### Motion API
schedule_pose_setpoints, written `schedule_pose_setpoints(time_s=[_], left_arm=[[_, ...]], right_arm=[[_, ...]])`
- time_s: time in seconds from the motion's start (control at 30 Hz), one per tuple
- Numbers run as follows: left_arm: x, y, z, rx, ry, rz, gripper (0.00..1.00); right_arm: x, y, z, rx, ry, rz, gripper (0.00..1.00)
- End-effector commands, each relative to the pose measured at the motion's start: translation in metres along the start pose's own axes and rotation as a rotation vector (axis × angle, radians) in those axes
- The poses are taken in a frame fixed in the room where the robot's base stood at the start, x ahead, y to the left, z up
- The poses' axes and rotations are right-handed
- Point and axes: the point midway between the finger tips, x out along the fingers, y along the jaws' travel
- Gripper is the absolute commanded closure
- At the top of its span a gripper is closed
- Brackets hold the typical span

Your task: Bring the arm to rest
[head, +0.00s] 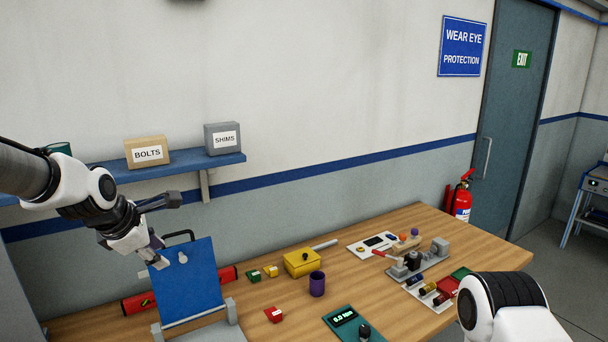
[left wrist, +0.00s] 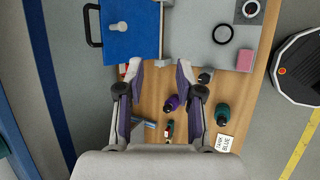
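My left arm enters the head view from the left, and its gripper (head: 165,232) is above the left part of the wooden table (head: 395,230), close to an upright blue panel (head: 185,280) on a grey stand. In the left wrist view the two fingers of this gripper (left wrist: 158,70) are spread with nothing between them. The blue panel (left wrist: 125,38), with a dark handle and a pale knob, lies just beyond the fingertips there. I cannot tell whether a finger touches it. A white and black part of my right arm shows at the lower right of the head view; its gripper is out of frame.
A blue shelf (head: 190,166) with a BOLTS box (head: 147,151) and a SHIMS box (head: 222,138) is on the wall near my left arm. A yellow box (head: 302,263), purple cup (head: 317,284) and teal meter (head: 352,325) stand on the table. Bare wood shows around the cup.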

Motion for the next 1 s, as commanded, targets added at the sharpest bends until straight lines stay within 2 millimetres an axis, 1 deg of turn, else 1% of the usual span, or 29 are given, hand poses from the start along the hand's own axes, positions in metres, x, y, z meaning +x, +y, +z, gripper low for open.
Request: schedule_pose_setpoints(time_s=[0.03, 0.17, 0.27, 0.37, 0.47, 0.57, 0.67, 0.7, 0.77, 0.8, 0.87, 0.9, 0.97, 1.0], left_arm=[[0.011, -0.009, -0.004, 0.027, 0.011, -0.015, 0.64], [0.032, -0.023, -0.013, 0.104, 0.026, -0.033, 0.64], [0.051, -0.038, -0.021, 0.175, 0.04, -0.052, 0.64], [0.074, -0.059, -0.032, 0.265, 0.055, -0.08, 0.64], [0.099, -0.084, -0.046, 0.375, 0.069, -0.114, 0.64], [0.126, -0.118, -0.064, 0.511, 0.082, -0.158, 0.64], [0.154, -0.165, -0.088, 0.683, 0.088, -0.22, 0.64], [0.166, -0.189, -0.1, 0.769, 0.086, -0.255, 0.64], [0.182, -0.231, -0.121, 0.918, 0.077, -0.312, 0.64], [0.189, -0.261, -0.135, 1.024, 0.065, -0.353, 0.64], [0.196, -0.302, -0.155, 1.176, 0.038, -0.409, 0.64], [0.197, -0.328, -0.167, 1.27, 0.017, -0.445, 0.64], [0.196, -0.362, -0.183, 1.4, -0.019, -0.492, 0.64], [0.194, -0.384, -0.192, 1.48, -0.045, -0.521, 0.64]], right_arm=[[0.0, 0.0, 0.0, 0.0, 0.001, 0.0, 0.6], [0.0, 0.0, -0.001, 0.0, 0.002, 0.0, 0.6], [0.0, 0.0, -0.001, 0.0, 0.002, 0.0, 0.6], [0.0, 0.0, -0.001, 0.0, 0.002, 0.0, 0.6], [0.0, 0.0, -0.001, 0.0, 0.001, 0.0, 0.6], [0.0, 0.0, -0.001, 0.0, 0.001, 0.0, 0.6], [0.0, 0.0, 0.0, 0.0, 0.001, 0.0, 0.6], [0.0, 0.0, 0.0, 0.0, 0.001, 0.0, 0.6], [0.0, 0.0, 0.0, 0.0, 0.001, 0.0, 0.6], [0.0, 0.0, -0.001, 0.0, 0.001, 0.0, 0.6], [0.0, 0.0, -0.001, 0.0, 0.001, 0.0, 0.6], [0.0, 0.0, -0.001, 0.0, 0.001, 0.0, 0.6], [0.0, 0.0, -0.001, 0.0, 0.001, 0.0, 0.6], [0.0, 0.0, -0.001, 0.0, 0.001, 0.0, 0.6]])
